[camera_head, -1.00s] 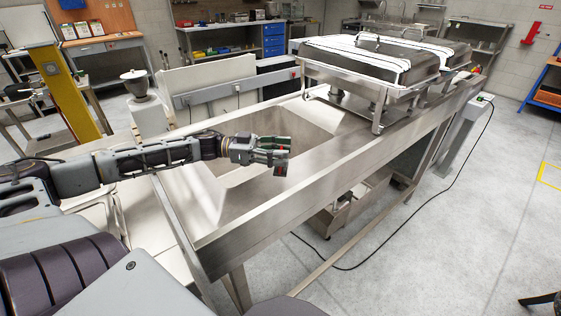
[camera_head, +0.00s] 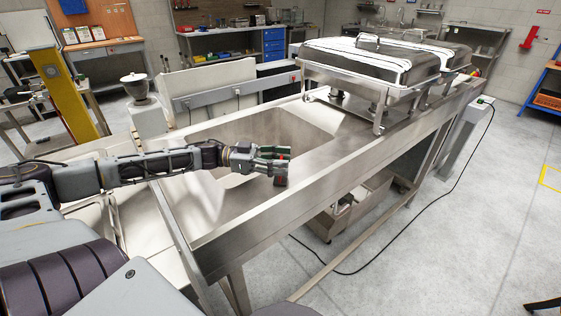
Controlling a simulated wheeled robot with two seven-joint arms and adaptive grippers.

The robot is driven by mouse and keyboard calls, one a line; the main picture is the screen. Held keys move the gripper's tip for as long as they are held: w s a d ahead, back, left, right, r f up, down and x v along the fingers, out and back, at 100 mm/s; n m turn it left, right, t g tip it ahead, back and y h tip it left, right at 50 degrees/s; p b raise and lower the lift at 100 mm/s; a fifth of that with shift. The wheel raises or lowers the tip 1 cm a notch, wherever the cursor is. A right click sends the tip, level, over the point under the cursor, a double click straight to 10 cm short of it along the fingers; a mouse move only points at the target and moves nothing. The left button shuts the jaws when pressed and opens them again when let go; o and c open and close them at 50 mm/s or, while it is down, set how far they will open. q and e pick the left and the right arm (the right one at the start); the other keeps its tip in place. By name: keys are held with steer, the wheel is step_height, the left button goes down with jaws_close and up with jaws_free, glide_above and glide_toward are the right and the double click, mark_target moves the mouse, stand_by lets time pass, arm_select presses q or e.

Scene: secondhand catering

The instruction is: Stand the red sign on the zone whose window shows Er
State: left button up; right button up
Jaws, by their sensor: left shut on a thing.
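My left gripper (camera_head: 274,165) is shut on a small dark and red thing, which looks like the red sign (camera_head: 281,182). Only a small part of it shows below the fingers, so its shape and any lettering are hidden. The gripper is in front of the sunken basin (camera_head: 285,130) of the steel counter, over its near edge in the picture. I cannot tell its height above the metal. No window reading Er can be made out. My right gripper is not in view.
Steel chafing dishes (camera_head: 372,62) stand at the counter's far right end. A grey rail (camera_head: 215,96) with small dark panels runs along the back. A grey box with a green light (camera_head: 483,103) and a black cable stands on the right. The counter's front rim (camera_head: 300,203) is clear.

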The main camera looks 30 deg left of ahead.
arm_select(q)
steer(key=shift+f, duration=0.15)
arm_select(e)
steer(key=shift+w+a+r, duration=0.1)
arm_select(q)
steer(key=o, duration=1)
steer(key=shift+a+r, duration=0.15)
steer(key=shift+r, duration=0.05)
steer(key=shift+s+a+p, duration=0.1)
steer(key=shift+a+p, duration=0.1)
steer(key=shift+p, duration=0.3)
steer(key=shift+s+a+p, duration=0.2)
steer(key=shift+a+p, duration=0.2)
steer(key=shift+p, duration=0.25)
steer(key=shift+s+a+p, duration=0.25)
steer(key=shift+a+p, duration=0.15)
steer(key=shift+p, duration=0.3)
steer(key=shift+p+v, duration=2.5)
steer(key=shift+p, duration=0.1)
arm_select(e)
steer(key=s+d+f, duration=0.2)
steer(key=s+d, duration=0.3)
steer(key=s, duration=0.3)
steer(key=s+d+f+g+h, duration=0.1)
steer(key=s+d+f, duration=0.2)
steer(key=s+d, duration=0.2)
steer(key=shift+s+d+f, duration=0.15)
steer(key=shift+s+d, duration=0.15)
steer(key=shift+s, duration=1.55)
